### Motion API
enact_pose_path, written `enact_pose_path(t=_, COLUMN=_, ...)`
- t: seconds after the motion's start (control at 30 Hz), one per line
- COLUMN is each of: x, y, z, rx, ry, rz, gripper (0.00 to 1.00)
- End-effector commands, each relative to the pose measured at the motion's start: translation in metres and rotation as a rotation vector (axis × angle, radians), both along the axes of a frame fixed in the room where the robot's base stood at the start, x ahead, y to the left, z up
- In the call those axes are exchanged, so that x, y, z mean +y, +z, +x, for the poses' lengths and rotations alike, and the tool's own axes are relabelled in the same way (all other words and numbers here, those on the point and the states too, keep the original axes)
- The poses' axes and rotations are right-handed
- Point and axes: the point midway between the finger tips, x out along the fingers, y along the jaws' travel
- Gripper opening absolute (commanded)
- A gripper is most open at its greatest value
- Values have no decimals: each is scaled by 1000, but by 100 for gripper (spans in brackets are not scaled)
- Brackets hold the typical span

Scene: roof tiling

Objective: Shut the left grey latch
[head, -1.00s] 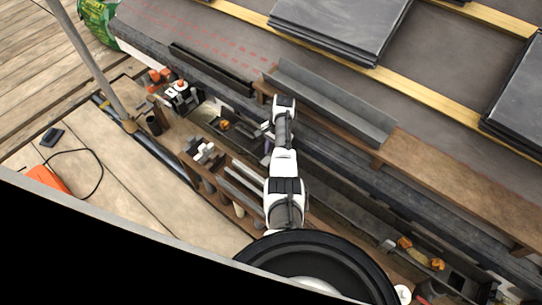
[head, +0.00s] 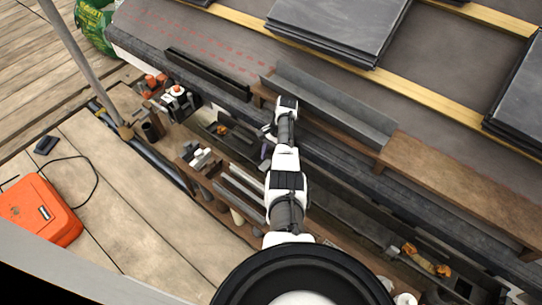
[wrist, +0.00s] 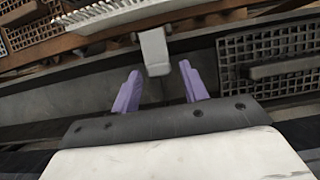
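My gripper (wrist: 160,78) is open in the wrist view, its two purple fingers apart with nothing seen between them. In the head view the gripper (head: 266,149) is small and partly hidden by my arm, over the long tool trough. An orange case (head: 38,210) lies on the planks at the lower left of the head view, far from my gripper. A small grey piece (head: 44,213) shows on the case; I cannot tell whether it is a latch or how it stands. In the wrist view a grey block (wrist: 154,50) stands just beyond the fingertips, apparently untouched.
A wooden rack with grey tools (head: 203,160) stands left of my arm. A metal pole (head: 83,70) rises at the left. A black cable (head: 96,180) lies by the case. Roof slates (head: 340,25) and a wooden ledge (head: 450,185) are at the right. The planks are mostly clear.

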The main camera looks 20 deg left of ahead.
Motion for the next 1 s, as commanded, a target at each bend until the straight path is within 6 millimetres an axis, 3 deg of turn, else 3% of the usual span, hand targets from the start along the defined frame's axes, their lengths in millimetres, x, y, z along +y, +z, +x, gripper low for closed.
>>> enact_pose_path(t=0.43, x=-1, y=10, z=5, rx=-3, ry=0, rz=0, gripper=49)
enact_pose_path(t=1.0, x=-17, y=114, z=47, rx=-2, ry=0, rz=-1, gripper=49)
